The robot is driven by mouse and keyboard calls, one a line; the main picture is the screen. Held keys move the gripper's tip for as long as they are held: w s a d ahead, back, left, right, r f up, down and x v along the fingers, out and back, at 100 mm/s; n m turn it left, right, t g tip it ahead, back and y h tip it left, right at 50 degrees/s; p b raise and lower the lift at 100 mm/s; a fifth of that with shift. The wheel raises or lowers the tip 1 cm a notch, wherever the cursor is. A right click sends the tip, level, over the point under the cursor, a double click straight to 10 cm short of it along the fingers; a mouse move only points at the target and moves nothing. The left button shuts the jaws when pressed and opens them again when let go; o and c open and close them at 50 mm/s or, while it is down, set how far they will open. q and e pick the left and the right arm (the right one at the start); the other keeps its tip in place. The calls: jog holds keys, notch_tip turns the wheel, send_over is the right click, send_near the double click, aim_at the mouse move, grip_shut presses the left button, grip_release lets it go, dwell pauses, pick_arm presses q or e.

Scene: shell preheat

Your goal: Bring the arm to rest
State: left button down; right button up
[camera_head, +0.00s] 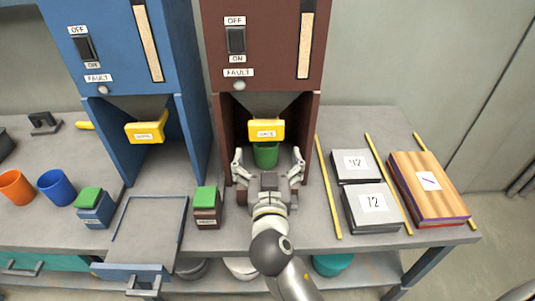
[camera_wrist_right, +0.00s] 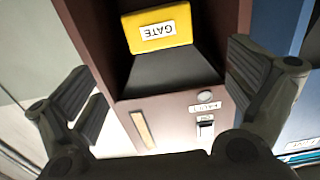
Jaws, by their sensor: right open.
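My right gripper (camera_head: 268,168) is open in front of the brown dispenser (camera_head: 264,45). Its two fingers are spread apart and nothing is between them in the wrist view (camera_wrist_right: 165,100). A green cup (camera_head: 265,154) stands inside the brown dispenser's bay, under the yellow gate (camera_head: 267,131), just beyond the gripper. The gate also shows in the wrist view (camera_wrist_right: 157,28). The cup's lower part is hidden by the gripper. I cannot tell whether a finger touches the bay's walls. My left gripper is not in view.
A blue dispenser (camera_head: 120,45) stands to the left. A brown box with a green top (camera_head: 206,214) sits left of my right arm. Weights marked 92 (camera_head: 357,163) and 72 (camera_head: 371,207), yellow strips and a wooden block (camera_head: 430,187) lie to the right. Orange (camera_head: 16,187) and blue cups (camera_head: 57,187) stand far left.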

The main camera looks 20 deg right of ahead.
jog(key=s+d+f+g, duration=0.2)
jog(key=s+f, duration=0.1)
jog(key=f, duration=0.2)
jog(key=s+d+f+g+y, duration=0.1)
jog(key=s+d+f+g, duration=0.1)
jog(key=s+f+g, duration=0.1)
jog(key=s+d+f+n+g, duration=0.1)
jog(key=s+d+f+g, duration=0.1)
jog(key=s+f, duration=0.3)
jog(key=shift+d+f+g+y, duration=0.15)
jog(key=shift+d+f+g, duration=0.05)
jog(key=shift+f, duration=0.5)
jog(key=shift+d+f+g+y, duration=0.15)
jog(key=shift+d+f+g, duration=0.05)
jog(key=shift+f, duration=0.5)
jog(key=s+a+f+n+g+y, duration=0.1)
jog(key=s+f+n+g+y, duration=0.15)
jog(key=s, duration=0.45)
jog(key=s+f+n+g+y, duration=0.1)
jog(key=s+f+g, duration=0.25)
jog(key=s, duration=0.35)
notch_tip(320, 180, down, 27)
jog(key=s+g, duration=0.1)
jog(key=s, duration=0.2)
jog(key=s+d+f+n+g, duration=0.1)
jog(key=s+d+f, duration=0.1)
jog(key=s+f, duration=1.3)
jog(key=shift+s+d+g, duration=0.25)
jog(key=shift+s+g, duration=0.05)
jog(key=shift+s, duration=0.3)
